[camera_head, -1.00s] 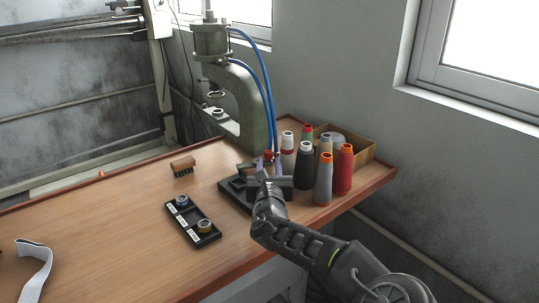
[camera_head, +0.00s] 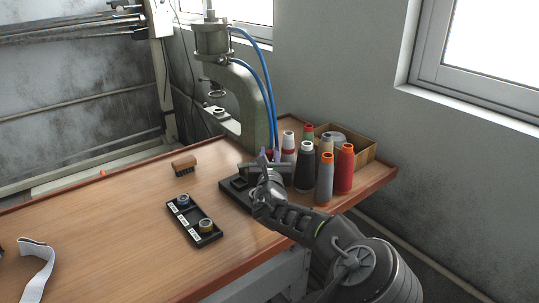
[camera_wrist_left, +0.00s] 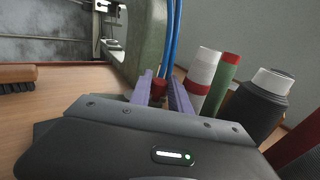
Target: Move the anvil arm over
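The press (camera_head: 242,92) stands at the back of the table, a grey-green C-frame with a cylinder on top. Its pale lower anvil arm (camera_head: 219,120) reaches out to the left; it also shows in the left wrist view (camera_wrist_left: 113,50). A red knob (camera_wrist_left: 160,86) shows by the foot of the press. My left gripper (camera_head: 267,158) is beside the press foot, close to the thread cones. In the left wrist view its two purple fingers (camera_wrist_left: 161,92) are apart, with the red knob seen between their tips; contact cannot be told. My right gripper is not in view.
Several thread cones (camera_head: 325,177) stand right of my left gripper, with a cardboard box (camera_head: 361,152) behind. A black tray (camera_head: 190,220), a brush (camera_head: 184,165) and a white strap (camera_head: 37,265) lie left. Blue hoses (camera_head: 268,80) hang behind the press.

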